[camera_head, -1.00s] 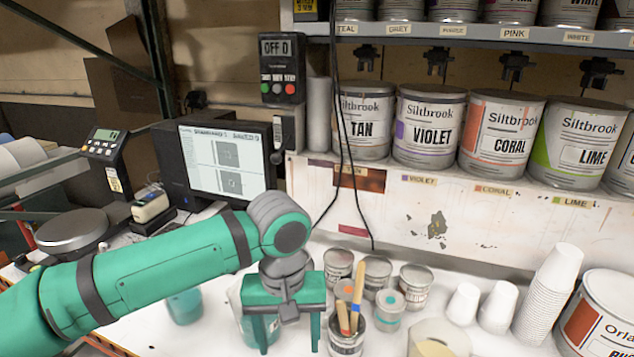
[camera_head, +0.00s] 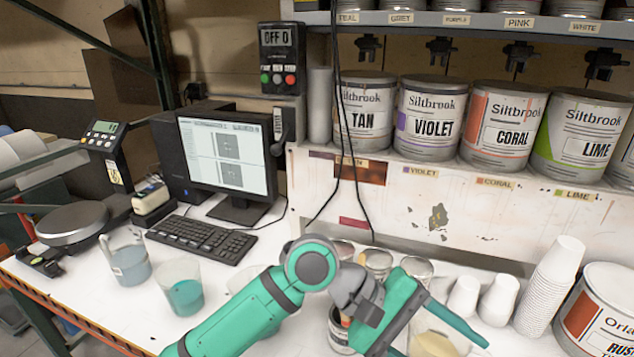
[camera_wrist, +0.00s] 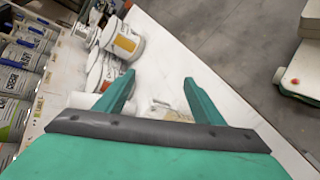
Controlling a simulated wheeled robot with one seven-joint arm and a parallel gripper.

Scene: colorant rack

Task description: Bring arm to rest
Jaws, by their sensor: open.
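My gripper (camera_head: 436,334) is at the lower middle right of the head view, with its green fingers spread and nothing between them. It is tilted, with its fingers toward the lower right, over the small cans and a clear container. My green arm reaches in from the bottom edge. In the wrist view my gripper (camera_wrist: 158,92) shows two parted fingers with the white bench top and a pale container beyond them. Parts of the small cans and of the clear container (camera_head: 428,345) are hidden behind my gripper.
A beaker with teal liquid (camera_head: 182,290) and a jug (camera_head: 126,258) stand at the left. A keyboard (camera_head: 200,237), monitor (camera_head: 227,157) and scale (camera_head: 72,222) are behind them. Stacked white cups (camera_head: 556,288) and a large can (camera_head: 600,315) stand right. Paint cans (camera_head: 430,118) line the shelf.

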